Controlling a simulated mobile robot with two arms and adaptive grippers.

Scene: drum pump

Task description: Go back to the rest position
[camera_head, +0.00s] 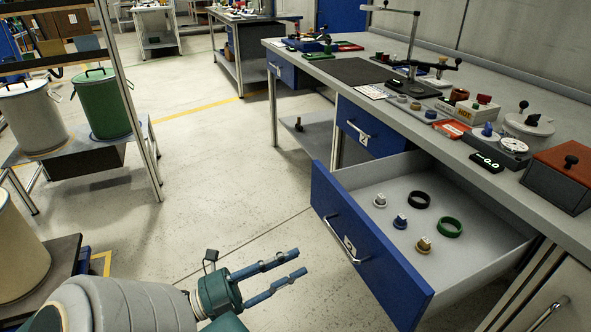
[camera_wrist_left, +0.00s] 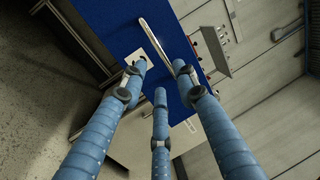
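My left gripper (camera_head: 292,268) comes in from the bottom left of the head view, over the floor and left of the open drawer (camera_head: 372,255). Its blue fingers are spread apart with nothing between them. In the left wrist view the fingers of my left gripper (camera_wrist_left: 160,95) are apart, with the blue drawer front and its silver handle (camera_wrist_left: 155,40) beyond them. The gripper is apart from the handle in the head view. My right gripper is not in view.
The pulled-out drawer holds several small knobs and a black ring (camera_head: 419,200) and a green ring (camera_head: 449,227). The workbench (camera_head: 320,66) carries many parts. Drums, including a green one (camera_head: 103,104), stand on a rack at left. Open floor (camera_head: 225,170) lies between.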

